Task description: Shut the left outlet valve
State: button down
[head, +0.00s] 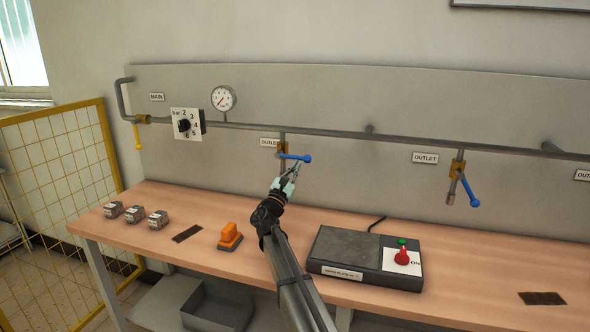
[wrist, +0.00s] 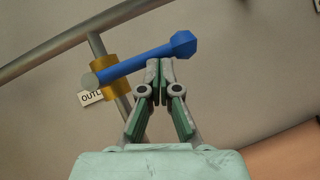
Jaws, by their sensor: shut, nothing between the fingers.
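The left outlet valve has a brass body (head: 282,148) on a short vertical pipe under the main pipe. Its blue handle (head: 296,157) points right, roughly across that pipe. In the wrist view the blue handle (wrist: 145,62) runs from the brass body (wrist: 109,77) up to a knob at the right. My gripper (head: 294,165) is just below the handle. In the wrist view my gripper (wrist: 160,66) is shut and empty, with its fingertips at the handle's underside near the knob. I cannot tell whether they touch it.
A second outlet valve (head: 468,188) to the right has its blue handle slanting down. A gauge (head: 223,98) is on the panel.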

jog(key=s+a+f+b, duration=0.3)
jog(key=s+f+b, duration=0.1)
jog(key=s+f, duration=0.4)
jog(key=shift+s+a+f, duration=0.2)
jog(key=shift+a+f, duration=0.1)
jog(key=shift+f, duration=0.45)
